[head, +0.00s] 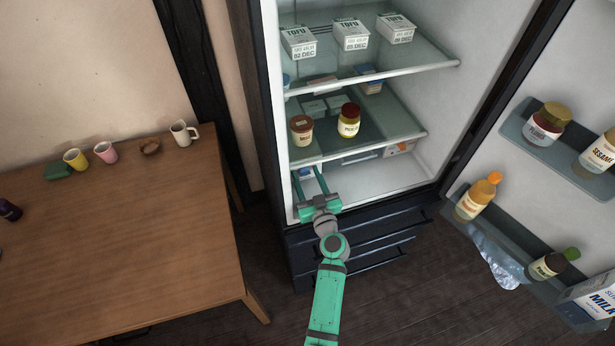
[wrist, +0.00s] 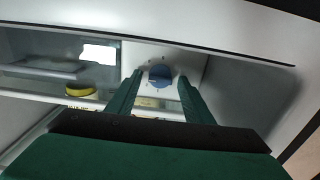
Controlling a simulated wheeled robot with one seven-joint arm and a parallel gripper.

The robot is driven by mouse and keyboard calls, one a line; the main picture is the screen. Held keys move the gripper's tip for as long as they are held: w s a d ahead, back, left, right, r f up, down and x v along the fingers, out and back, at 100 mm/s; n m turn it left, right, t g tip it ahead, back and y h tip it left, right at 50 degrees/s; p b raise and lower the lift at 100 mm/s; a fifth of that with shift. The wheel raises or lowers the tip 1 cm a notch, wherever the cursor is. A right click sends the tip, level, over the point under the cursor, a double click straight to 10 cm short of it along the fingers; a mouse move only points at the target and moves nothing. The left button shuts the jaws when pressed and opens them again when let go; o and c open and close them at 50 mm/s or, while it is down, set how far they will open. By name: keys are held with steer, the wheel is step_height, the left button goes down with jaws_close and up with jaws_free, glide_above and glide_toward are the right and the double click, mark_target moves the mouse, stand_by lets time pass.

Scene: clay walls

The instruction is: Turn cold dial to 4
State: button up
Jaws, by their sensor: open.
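The cold dial (wrist: 159,76) is a round blue knob on a white plate with small marks around it, in the wrist view. The marks are too small to read, so its setting cannot be told. My gripper (wrist: 155,75) is open, with one green finger on each side of the dial. I cannot tell whether the fingers touch it. In the head view my gripper (head: 309,182) reaches into the lower left of the open fridge (head: 375,180). The dial is mostly hidden there; a bit of blue shows between the fingers.
A glass shelf (head: 380,132) above my gripper holds a brown-lidded tub (head: 302,130) and a red-lidded jar (head: 349,120). The open fridge door (head: 490,125) with bottles stands at the right. A wooden table (head: 120,240) with cups is at the left. Drawers (head: 360,240) lie below.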

steer(key=c, duration=1)
steer(key=m, duration=0.4)
steer(key=shift+d+m, duration=0.1)
steer(key=shift+m, duration=2.2)
steer(key=shift+f, duration=0.1)
steer(key=o, duration=1)
steer(key=shift+w, duration=0.1)
